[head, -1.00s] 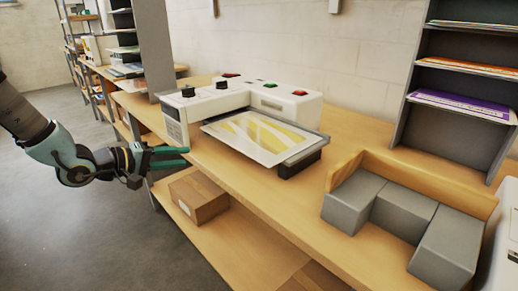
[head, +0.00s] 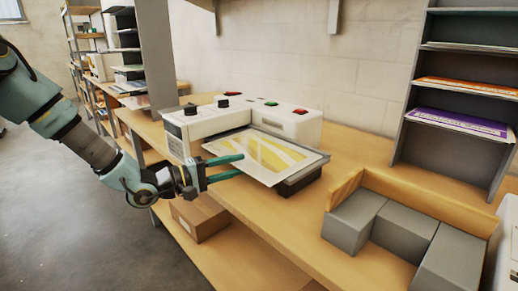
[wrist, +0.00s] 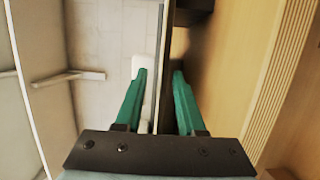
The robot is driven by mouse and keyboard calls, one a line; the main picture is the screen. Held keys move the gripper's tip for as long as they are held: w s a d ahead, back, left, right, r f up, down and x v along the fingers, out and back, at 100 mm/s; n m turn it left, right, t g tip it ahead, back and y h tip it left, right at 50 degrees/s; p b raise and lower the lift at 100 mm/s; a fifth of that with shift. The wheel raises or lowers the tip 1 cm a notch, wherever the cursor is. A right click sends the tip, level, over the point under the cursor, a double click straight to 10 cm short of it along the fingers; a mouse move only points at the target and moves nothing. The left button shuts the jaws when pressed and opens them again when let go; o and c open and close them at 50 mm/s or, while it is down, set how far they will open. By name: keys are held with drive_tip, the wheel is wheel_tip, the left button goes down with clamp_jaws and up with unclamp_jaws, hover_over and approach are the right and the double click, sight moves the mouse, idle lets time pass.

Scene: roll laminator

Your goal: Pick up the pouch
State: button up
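The pouch (head: 268,154) is a flat white sheet with a yellow pattern. It lies on the laminator's tray, its front left edge towards my gripper. My gripper (head: 241,164) is open at that edge in the head view, its upper green finger overlapping the pouch and its lower finger below the edge. The wrist view shows both green fingers (wrist: 158,72) apart, with a thin edge-on strip running between them. Contact with the pouch cannot be told.
The white laminator (head: 235,118) with coloured buttons stands on the wooden bench (head: 365,150). Grey blocks (head: 402,232) sit at the right, by a wooden rail. A dark shelf (head: 455,125) holds coloured packs. A cardboard box (head: 198,218) is on the lower shelf.

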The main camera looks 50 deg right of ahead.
drive_tip(key=shift+x, duration=0.8)
drive_tip(key=shift+c, duration=0.3)
clamp_jaws()
idle(0.5)
